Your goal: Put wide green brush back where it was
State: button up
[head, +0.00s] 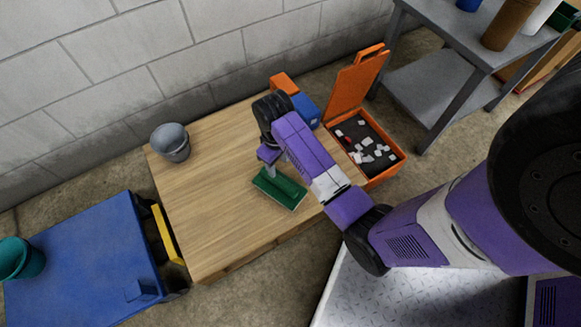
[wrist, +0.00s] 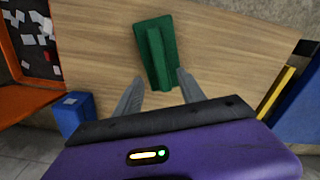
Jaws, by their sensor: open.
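The wide green brush (head: 279,188) lies on the wooden table near its front right part, in the head view. In the wrist view the brush (wrist: 156,52) lies flat with its raised ridge up, just beyond the fingertips. My gripper (head: 267,172) is above the brush's left end in the head view, pointing down. In the wrist view my gripper (wrist: 160,80) has its two fingers spread, with the near end of the brush showing between the tips. I cannot tell whether they touch it. Nothing is held.
A blue cart (head: 80,255) with a teal bucket (head: 20,258) is left. The table's left half is mostly free.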

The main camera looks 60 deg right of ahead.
jog(key=s+a+f+n+t+h, duration=0.1)
jog(key=s+a+t+h, duration=0.1)
jog(key=s+a+t, duration=0.7)
jog(key=s+a+r+t, duration=0.2)
jog(key=s+a+r, duration=0.1)
jog(key=r, duration=0.5)
jog(key=s+a+r+n+t+y, duration=0.1)
jog(key=s+a+r+t, duration=0.1)
jog(key=r, duration=0.7)
jog(key=s+a+r+t+y, duration=0.1)
jog(key=s+a+r, duration=0.3)
jog(key=r, duration=0.5)
jog(key=shift+s+a+r+t, duration=0.25)
jog(key=shift+a+t, duration=0.15)
jog(key=shift+t, duration=0.1)
jog(key=shift+r, duration=0.1)
notch_tip(320, 180, up, 28)
jog(key=p, duration=2.8)
jog(key=shift+c, duration=0.5)
